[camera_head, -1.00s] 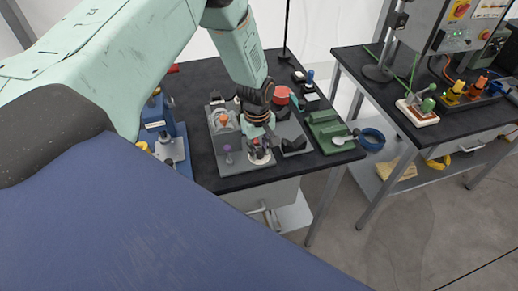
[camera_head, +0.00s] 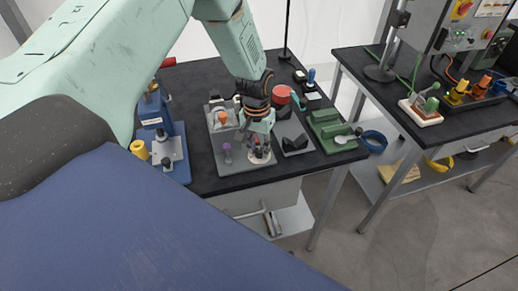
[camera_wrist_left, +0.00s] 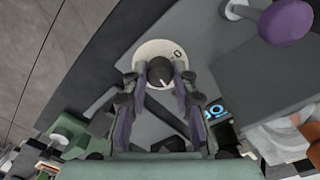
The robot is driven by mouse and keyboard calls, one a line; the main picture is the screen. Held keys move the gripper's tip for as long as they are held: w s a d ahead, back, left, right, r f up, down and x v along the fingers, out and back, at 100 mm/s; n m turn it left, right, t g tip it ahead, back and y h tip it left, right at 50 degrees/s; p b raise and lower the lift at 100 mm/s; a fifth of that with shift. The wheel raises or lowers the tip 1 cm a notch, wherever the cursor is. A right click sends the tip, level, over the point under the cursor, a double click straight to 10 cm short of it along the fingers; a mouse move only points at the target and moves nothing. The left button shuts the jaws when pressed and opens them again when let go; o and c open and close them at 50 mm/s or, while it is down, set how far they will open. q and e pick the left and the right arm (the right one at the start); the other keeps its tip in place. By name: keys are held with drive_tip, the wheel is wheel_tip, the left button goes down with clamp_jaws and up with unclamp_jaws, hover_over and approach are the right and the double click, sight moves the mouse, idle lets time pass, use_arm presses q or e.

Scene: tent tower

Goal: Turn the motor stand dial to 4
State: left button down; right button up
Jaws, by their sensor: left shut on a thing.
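The motor stand (camera_head: 224,163) is a grey plate with a block on the black bench. Its dial shows in the left wrist view as a pale round plate (camera_wrist_left: 150,50) with a dark knob (camera_wrist_left: 160,72) at its centre. A "0" mark is readable on the plate; the other marks are hidden or too small. My left gripper (camera_head: 259,150) points down over the dial. In the left wrist view its two fingers (camera_wrist_left: 160,80) are closed on the sides of the knob. A purple knob (camera_head: 227,150) stands beside the dial. My right gripper does not show.
A blue press (camera_head: 155,125) stands to the left of the stand. A second bench (camera_head: 440,135) stands farther right, with floor between the benches.

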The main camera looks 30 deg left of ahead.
use_arm(q)
drive_tip(key=m+b, duration=0.1)
drive_tip(key=m, duration=0.3)
drive_tip(key=shift+s+f+m, duration=0.1)
drive_tip(key=shift+m, duration=0.2)
drive_tip(key=m+b, duration=0.1)
drive_tip(key=m, duration=0.2)
drive_tip(key=shift+m, duration=0.3)
drive_tip(key=m+b, duration=0.1)
drive_tip(key=m, duration=0.3)
drive_tip(key=shift+m, duration=2.1)
drive_tip(key=c, duration=1.1)
unclamp_jaws()
drive_tip(key=shift+a, duration=0.15)
drive_tip(key=shift+o, duration=0.2)
drive_tip(key=shift+w+r, duration=0.2)
